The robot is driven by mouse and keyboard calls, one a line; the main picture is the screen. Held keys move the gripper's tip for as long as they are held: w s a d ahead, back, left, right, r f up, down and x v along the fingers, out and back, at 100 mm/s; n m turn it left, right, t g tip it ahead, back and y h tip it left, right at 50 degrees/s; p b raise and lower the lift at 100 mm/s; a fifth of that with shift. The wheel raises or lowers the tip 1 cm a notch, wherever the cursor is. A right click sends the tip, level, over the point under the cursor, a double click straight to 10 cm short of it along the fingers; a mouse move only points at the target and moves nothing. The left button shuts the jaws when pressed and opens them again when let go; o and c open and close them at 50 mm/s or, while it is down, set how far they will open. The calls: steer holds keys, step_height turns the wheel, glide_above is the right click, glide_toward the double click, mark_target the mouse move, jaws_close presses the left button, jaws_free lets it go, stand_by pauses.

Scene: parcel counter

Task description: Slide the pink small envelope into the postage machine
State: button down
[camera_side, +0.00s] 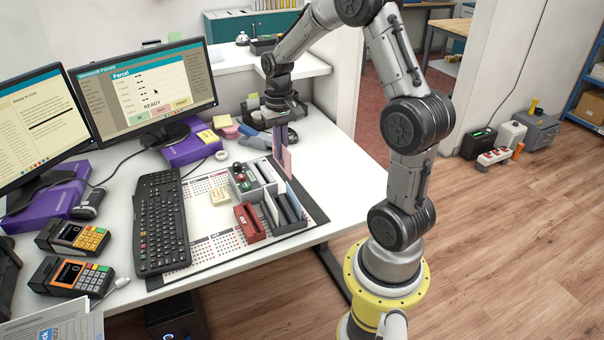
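My gripper (281,132) points down over the right back part of the desk mat. A thin pink small envelope (287,162) hangs upright, edge-on, between its fingers, above or just behind the grey organizer; the exact gap below it is hard to judge. A purple-grey strip beside the envelope cannot be told apart from a finger. I cannot say for sure which thing is the postage machine. Two small keypad machines with orange trim, one farther back (74,237) and one nearer (70,277), stand at the left of the desk, well away from my gripper.
A black keyboard (161,222) and two monitors are to the left. Sticky notes and tape lie behind the mat. The desk's right side (340,180) is clear.

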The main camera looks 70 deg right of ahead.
steer(key=w+d+f, duration=0.4)
steer(key=w+d, duration=0.6)
steer(key=w, duration=0.2)
step_height(320, 180, down, 7)
steer(key=shift+d, duration=0.2)
steer(key=shift+f, duration=2.2)
stand_by(0.8)
steer(key=c, duration=1)
jaws_free()
